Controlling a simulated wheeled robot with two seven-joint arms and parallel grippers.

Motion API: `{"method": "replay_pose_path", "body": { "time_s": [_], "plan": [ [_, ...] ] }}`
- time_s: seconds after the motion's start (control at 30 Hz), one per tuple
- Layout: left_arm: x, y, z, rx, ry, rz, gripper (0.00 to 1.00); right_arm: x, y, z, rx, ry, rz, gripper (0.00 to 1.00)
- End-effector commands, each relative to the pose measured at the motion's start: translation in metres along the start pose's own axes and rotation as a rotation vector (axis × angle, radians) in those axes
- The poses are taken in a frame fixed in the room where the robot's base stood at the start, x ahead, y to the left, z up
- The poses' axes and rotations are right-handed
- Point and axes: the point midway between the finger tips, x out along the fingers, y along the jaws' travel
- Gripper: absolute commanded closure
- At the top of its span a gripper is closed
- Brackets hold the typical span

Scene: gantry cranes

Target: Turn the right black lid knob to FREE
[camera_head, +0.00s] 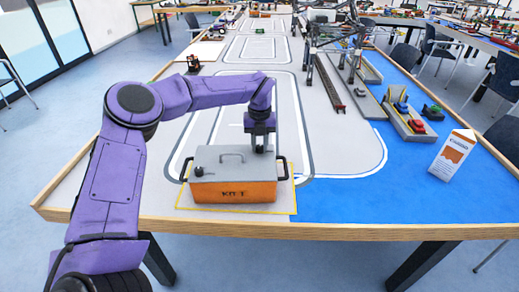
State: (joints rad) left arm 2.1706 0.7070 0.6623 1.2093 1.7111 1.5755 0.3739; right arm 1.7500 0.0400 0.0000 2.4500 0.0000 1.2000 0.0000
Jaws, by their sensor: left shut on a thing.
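An orange box with a grey lid (233,190) stands on a yellow-outlined patch near the table's front edge. Its front carries dark lettering. A black knob (198,171) shows at the lid's left, and a grey handle spans the lid's middle. Black handles stick out at both ends of the box. My left gripper (261,148) points down over the lid's right part and is shut on the right black lid knob, which it mostly hides. The knob's setting cannot be read. My right gripper is not in view.
A white and orange carton (453,156) stands on the blue area at the right. Gantry cranes (335,50) and small coloured vehicles stand farther back. The grey surface with white lane lines around the box is mostly clear.

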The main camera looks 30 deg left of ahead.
Motion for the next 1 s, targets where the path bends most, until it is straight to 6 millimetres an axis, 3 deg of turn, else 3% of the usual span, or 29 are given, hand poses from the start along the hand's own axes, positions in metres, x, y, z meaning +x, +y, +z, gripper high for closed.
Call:
{"method": "replay_pose_path", "body": {
  "time_s": [0.1, 0.43, 1.0],
  "plan": [
    [0.004, 0.000, 0.001, -0.089, -0.002, -0.001, 1.00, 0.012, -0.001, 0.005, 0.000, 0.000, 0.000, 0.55],
    [0.002, 0.001, 0.000, -0.266, -0.001, 0.000, 1.00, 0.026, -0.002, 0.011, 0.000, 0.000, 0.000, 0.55],
    [0.000, 0.001, 0.000, -0.326, 0.000, 0.001, 1.00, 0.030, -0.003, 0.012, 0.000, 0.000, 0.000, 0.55]
  ]
}}
